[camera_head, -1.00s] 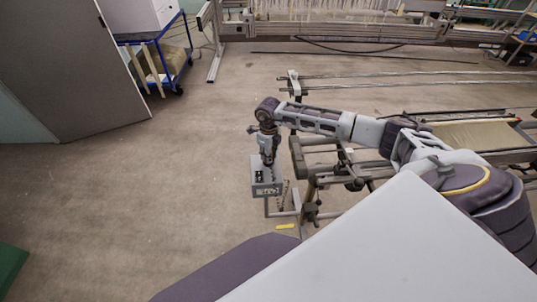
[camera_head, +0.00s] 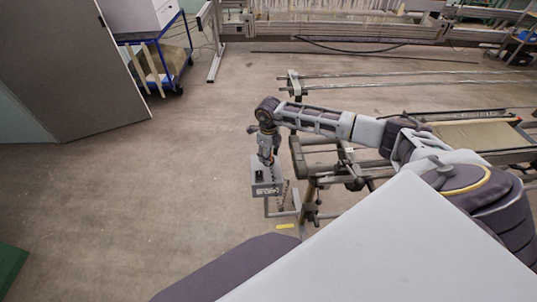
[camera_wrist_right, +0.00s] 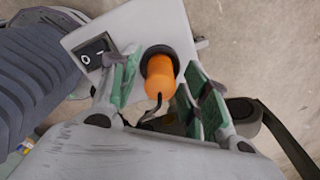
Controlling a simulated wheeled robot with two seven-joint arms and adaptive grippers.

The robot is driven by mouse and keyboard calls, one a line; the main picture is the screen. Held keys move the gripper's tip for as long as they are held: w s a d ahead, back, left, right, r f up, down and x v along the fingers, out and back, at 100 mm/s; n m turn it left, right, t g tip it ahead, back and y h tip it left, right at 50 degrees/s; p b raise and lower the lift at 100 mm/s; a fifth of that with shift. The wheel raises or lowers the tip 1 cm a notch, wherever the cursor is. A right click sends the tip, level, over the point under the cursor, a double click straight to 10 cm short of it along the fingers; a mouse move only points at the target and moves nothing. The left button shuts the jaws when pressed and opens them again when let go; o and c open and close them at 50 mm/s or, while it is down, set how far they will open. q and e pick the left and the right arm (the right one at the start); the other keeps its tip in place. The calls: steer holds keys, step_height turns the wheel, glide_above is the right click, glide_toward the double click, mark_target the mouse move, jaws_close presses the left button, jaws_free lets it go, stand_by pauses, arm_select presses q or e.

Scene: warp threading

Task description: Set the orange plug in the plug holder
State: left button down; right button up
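The orange plug (camera_wrist_right: 160,76) stands in a round black collar on the top face of a light grey box, the plug holder (camera_wrist_right: 185,28), in the right wrist view. My right gripper (camera_wrist_right: 166,92) is open, with one green-padded finger on each side of the plug and a gap visible beside it. In the head view my right gripper (camera_head: 267,150) is above the grey box (camera_head: 266,188), and a bit of orange shows below it. How deep the plug sits in the collar is hard to tell. My left gripper is not in view.
A black switch (camera_wrist_right: 92,54) is on the box face beside the plug. The box is fixed to the end of a metal loom frame (camera_head: 310,190), whose bars extend right. Open floor (camera_head: 150,200) lies left of the box. A blue trolley (camera_head: 160,55) stands farther back.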

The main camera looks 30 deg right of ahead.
step_height(320, 180, up, 12)
stand_by(1.1)
stand_by(0.5)
